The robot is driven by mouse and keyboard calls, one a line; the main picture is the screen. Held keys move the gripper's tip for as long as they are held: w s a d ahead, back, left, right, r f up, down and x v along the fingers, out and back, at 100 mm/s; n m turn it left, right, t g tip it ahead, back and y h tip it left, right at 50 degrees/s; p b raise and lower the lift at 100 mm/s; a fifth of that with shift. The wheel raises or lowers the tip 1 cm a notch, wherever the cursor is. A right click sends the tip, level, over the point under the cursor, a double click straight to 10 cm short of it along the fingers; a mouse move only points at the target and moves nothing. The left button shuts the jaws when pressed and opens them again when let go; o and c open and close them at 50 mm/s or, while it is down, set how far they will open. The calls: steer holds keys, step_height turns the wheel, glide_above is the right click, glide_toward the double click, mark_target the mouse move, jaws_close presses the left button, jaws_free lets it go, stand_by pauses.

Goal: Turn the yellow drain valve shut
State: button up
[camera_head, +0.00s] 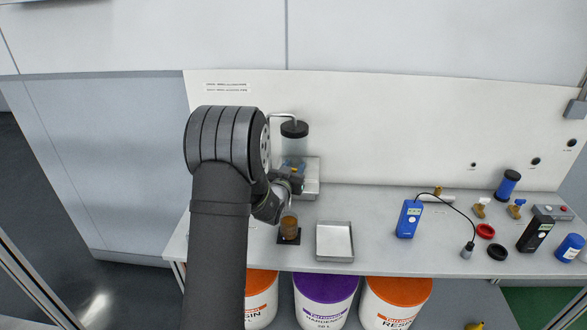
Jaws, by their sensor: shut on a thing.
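My gripper (295,181) is at the front of the clear vessel (295,143), which has a black lid and stands at the back left of the bench. It is shut at the vessel's base, where the yellow drain valve sits. My wrist and fingers hide the valve, so its handle angle cannot be told. A clear jar of amber liquid (289,227) stands just below and in front of my gripper, on a small black pad (289,240).
An empty metal tray (335,242) lies right of the jar. Further right are a blue meter (408,219) with a cabled probe, brass fittings, red and black rings and a black meter (535,233). Resin and hardener buckets (326,299) stand under the bench.

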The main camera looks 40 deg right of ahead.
steer(key=shift+n+t+y, duration=0.7)
steer(key=shift+n+t, duration=0.1)
steer(key=shift+t, duration=0.3)
steer(key=shift+w, duration=0.1)
steer(key=o, duration=1)
steer(key=shift+a, duration=0.15)
steer(key=v, duration=1.7)
